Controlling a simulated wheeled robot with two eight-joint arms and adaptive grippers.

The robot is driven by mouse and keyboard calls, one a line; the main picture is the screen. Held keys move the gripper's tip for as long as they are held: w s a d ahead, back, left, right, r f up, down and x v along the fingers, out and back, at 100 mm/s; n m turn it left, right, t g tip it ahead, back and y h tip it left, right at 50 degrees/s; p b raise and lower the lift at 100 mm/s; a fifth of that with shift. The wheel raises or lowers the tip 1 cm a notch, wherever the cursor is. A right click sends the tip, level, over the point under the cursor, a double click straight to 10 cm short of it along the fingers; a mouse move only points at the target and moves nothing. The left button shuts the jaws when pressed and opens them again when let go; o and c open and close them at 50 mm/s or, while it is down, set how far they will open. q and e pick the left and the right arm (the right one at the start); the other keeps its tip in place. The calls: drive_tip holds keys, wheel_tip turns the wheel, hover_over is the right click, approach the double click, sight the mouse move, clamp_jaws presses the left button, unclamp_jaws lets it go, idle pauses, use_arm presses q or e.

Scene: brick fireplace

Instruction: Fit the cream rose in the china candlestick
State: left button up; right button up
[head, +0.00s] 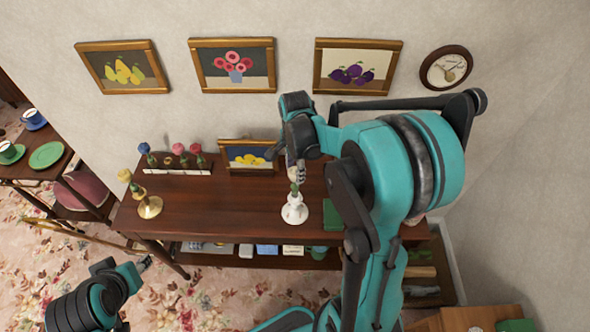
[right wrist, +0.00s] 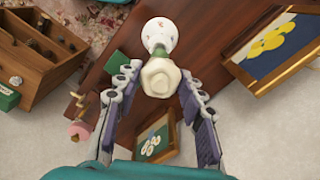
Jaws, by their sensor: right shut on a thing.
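The white china candlestick (head: 295,214) stands upright on the dark wooden table, right of its middle. In the right wrist view its round white base (right wrist: 161,34) lies beyond the rose. My right gripper (head: 295,172) is above the candlestick, shut on the cream rose (right wrist: 160,77). The rose's pale head sits between the two fingers, and its green stem points down toward the candlestick. The stem's lower end meets the candlestick's top in the picture; I cannot tell whether it is inside the socket. My left gripper (head: 144,264) is low at the left, away from the table top; its jaws are unclear.
A brass candlestick (head: 150,208) with a yellow rose stands at the table's left end. A white rack (head: 178,171) holds several coloured roses. A small framed lemon picture (head: 247,157) stands at the back, near my right gripper. The table's middle is clear.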

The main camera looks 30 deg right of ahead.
drive_tip(key=shift+f+b, duration=1.45)
drive_tip(key=shift+f, duration=0.3)
drive_tip(key=o, duration=1)
drive_tip(key=shift+o, duration=0.2)
wheel_tip(320, 180, up, 12)
drive_tip(key=shift+r, duration=0.1)
drive_tip(key=s+a+f+n+t+b, duration=0.7)
drive_tip(key=s+a+f+n+b, duration=0.2)
drive_tip(key=n, duration=0.9)
wheel_tip(320, 180, down, 2)
drive_tip(key=shift+s+a+f, duration=0.1)
drive_tip(key=shift+s+a, duration=0.7)
drive_tip(key=shift+s, duration=0.2)
